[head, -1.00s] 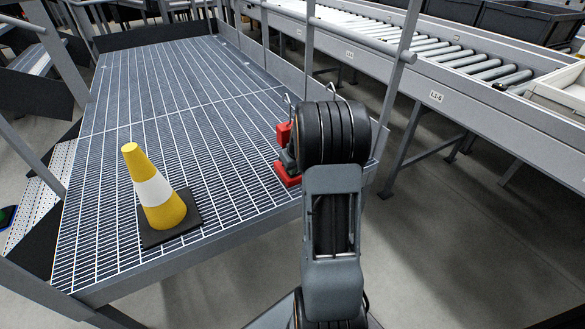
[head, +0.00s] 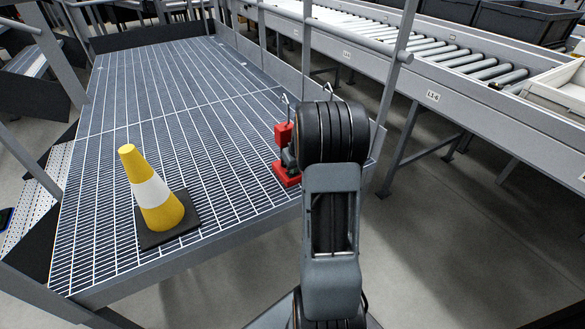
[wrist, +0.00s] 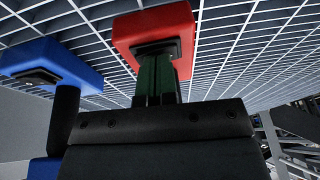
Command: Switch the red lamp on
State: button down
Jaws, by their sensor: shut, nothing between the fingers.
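The red lamp (head: 285,174) stands on the grating near its right edge, partly hidden by my arm in the head view. It shows as a low red block and a higher red part (head: 283,133). In the wrist view the near face of a red block of the lamp (wrist: 180,25) has a dark square patch. My gripper (wrist: 158,62) is shut and empty, with its fingers pointing at that patch. I cannot tell whether the tips touch it. A second, blue lamp-like thing (wrist: 55,60) with a dark stem stands to the left in the wrist view.
A yellow and white cone (head: 154,190) on a black base stands on the grated platform (head: 160,85), left of the red lamp. A railing post (head: 387,110) and a roller conveyor (head: 430,95) lie to the right. The grating's middle is clear.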

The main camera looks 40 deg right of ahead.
jog(key=shift+r, duration=0.1)
jog(key=shift+r+p, duration=0.35)
jog(key=a+p+v, duration=0.1)
jog(key=p+v, duration=0.1)
jog(key=v, duration=0.4)
jog(key=w+a+p+v, duration=0.1)
jog(key=p+v, duration=0.2)
jog(key=v, duration=0.3)
jog(key=shift+a+r+p, duration=0.3)
jog(key=shift+a+r, duration=0.1)
jog(key=shift+r, duration=0.1)
jog(key=s+a+r+p, duration=0.5)
jog(key=a+r+p, duration=0.2)
jog(key=r+p, duration=0.2)
jog(key=s+a+r+n+p, duration=0.1)
jog(key=s+a+r+p, duration=0.3)
jog(key=a+r+p, duration=0.4)
jog(key=s+a+r+p, duration=0.5)
jog(key=r+p, duration=0.5)
jog(key=r, duration=0.4)
jog(key=shift+s+a+r, duration=0.35)
jog(key=shift+a+r, duration=0.05)
jog(key=shift+a, duration=0.8)
